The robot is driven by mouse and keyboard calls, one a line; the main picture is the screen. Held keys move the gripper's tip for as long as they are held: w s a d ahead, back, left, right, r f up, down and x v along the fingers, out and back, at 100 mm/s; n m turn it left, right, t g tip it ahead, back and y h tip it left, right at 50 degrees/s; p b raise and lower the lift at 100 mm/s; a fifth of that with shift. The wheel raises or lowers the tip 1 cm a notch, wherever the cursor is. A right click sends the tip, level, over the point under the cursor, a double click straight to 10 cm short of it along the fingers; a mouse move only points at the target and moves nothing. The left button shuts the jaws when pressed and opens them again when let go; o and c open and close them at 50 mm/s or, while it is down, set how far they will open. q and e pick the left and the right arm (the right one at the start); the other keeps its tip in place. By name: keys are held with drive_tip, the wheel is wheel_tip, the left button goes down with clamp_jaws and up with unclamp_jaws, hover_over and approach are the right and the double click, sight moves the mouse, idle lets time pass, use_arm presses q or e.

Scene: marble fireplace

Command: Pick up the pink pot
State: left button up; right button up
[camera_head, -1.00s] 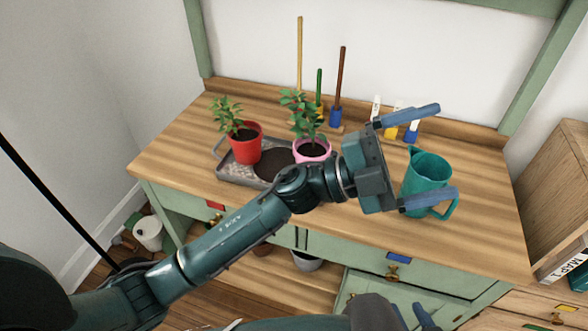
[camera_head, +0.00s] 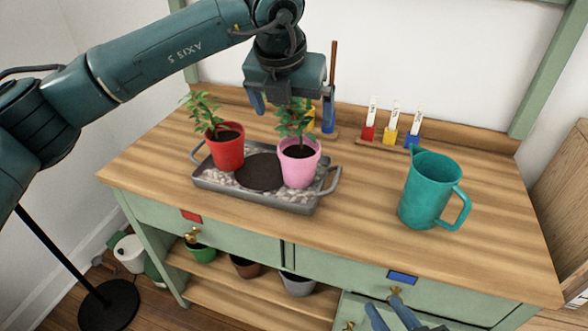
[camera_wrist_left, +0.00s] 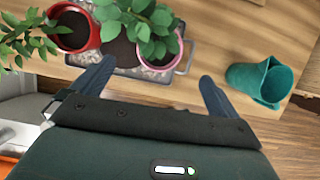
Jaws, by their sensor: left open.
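The pink pot (camera_head: 299,170) stands upright at the right end of a grey metal tray (camera_head: 262,203) and holds a leafy green plant (camera_head: 295,120). My left gripper (camera_head: 291,112) is open and empty, fingers pointing down, above and behind the pot around the height of the plant's leaves. In the left wrist view the pink pot (camera_wrist_left: 178,50) lies beyond the gap between the fingers (camera_wrist_left: 152,85), with leaves covering much of its top. My right gripper (camera_head: 385,306) is open at the bottom edge, low in front of the bench, only its fingers in view.
A red pot (camera_head: 227,154) with a plant stands on the tray's left, beside a dark soil patch (camera_head: 260,172). A teal jug (camera_head: 427,190) stands at the right. The bench between tray and jug is clear.

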sight(300, 152)
use_arm(q)
drive_tip(key=x, duration=1.2)
drive_tip(key=shift+s+d, duration=0.1)
drive_tip(key=shift+s, duration=0.05)
drive_tip(key=shift+c, duration=0.5)
drive_tip(key=shift+r, duration=0.1)
drive_tip(key=c, duration=1.6)
